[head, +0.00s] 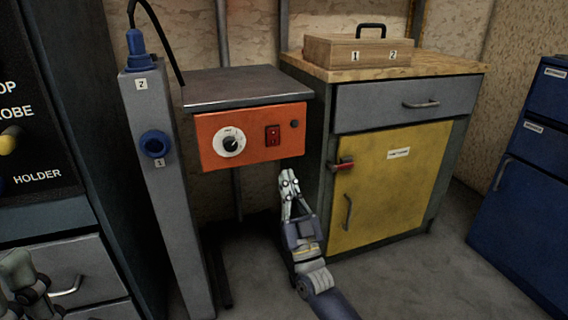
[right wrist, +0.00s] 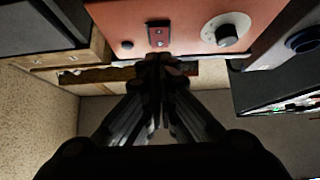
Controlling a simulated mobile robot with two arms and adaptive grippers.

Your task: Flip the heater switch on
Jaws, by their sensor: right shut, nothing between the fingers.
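The heater is an orange-red panel (head: 252,150) under a grey metal top, with a white dial (head: 229,142) on its left. The red heater switch (head: 273,135) sits right of the dial on a dark plate. In the right wrist view the switch (right wrist: 159,33) shows just beyond the fingertips, and the dial (right wrist: 226,30) is to its right. My right gripper (head: 287,174) is shut and empty, pointing up, below and slightly right of the switch. It appears apart from the panel. My left arm shows only partly at the lower left edge; its fingers are not clear.
A grey post (head: 165,200) with a blue socket (head: 155,144) and a blue plug (head: 137,45) stands left of the heater. A cabinet with a yellow door (head: 385,190) stands close on the right, its red latch (head: 342,165) near my right gripper. A wooden box (head: 357,50) sits on top.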

